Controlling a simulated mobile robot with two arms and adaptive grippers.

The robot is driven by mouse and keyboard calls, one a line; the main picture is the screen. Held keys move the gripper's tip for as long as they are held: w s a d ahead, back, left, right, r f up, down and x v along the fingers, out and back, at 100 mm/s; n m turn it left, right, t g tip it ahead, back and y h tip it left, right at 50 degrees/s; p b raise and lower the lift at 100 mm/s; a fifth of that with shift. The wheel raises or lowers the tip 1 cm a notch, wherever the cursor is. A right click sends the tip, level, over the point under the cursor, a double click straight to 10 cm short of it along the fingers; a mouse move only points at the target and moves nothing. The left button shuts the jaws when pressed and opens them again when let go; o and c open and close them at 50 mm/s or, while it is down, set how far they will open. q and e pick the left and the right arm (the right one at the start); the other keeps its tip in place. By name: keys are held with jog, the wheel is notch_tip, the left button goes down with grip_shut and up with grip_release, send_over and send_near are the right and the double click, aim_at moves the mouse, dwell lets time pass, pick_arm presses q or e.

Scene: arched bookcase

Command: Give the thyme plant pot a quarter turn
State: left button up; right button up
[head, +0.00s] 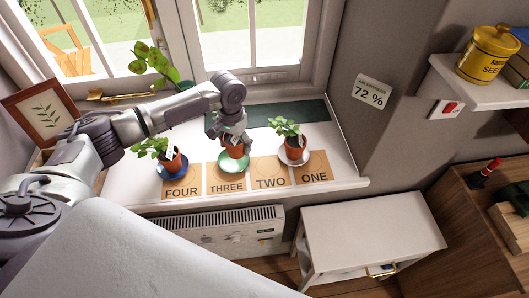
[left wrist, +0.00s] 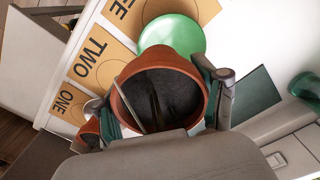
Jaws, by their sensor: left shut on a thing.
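My left gripper (head: 233,139) is shut on a terracotta pot (head: 235,151) at the windowsill, above the green saucer (head: 234,165) by the card marked THREE. In the left wrist view the held pot (left wrist: 158,88) sits between the two fingers (left wrist: 166,100), with dark soil inside and the green saucer (left wrist: 174,34) beyond it. I cannot tell whether the pot touches the saucer. Its label is not readable, so I cannot confirm that it is the thyme. My right gripper is not in view.
A potted plant (head: 172,163) stands on a blue saucer to the left. Cards marked FOUR to ONE line the sill's front. A picture frame (head: 40,112) leans at the left.

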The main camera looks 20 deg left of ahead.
pick_arm(q)
jog(key=shift+a+f+n, duration=0.1)
jog(key=shift+a+n, duration=0.4)
jog(key=shift+a, duration=0.15)
jog(key=shift+a+f, duration=0.15)
jog(key=shift+f, duration=0.05)
jog(key=shift+w+a+f+b, duration=0.1)
jog(key=shift+w+f+b, duration=0.15)
jog(key=shift+f+b, duration=0.85)
jog(key=shift+b, duration=0.25)
jog(key=shift+f+b, duration=0.75)
jog(key=shift+b, duration=0.25)
jog(key=shift+f, duration=0.2)
jog(key=shift+f+b, duration=0.2)
jog(key=shift+b, duration=0.35)
jog(key=o, duration=1.5)
jog(key=shift+s, duration=0.1)
jog(key=shift+c, duration=0.2)
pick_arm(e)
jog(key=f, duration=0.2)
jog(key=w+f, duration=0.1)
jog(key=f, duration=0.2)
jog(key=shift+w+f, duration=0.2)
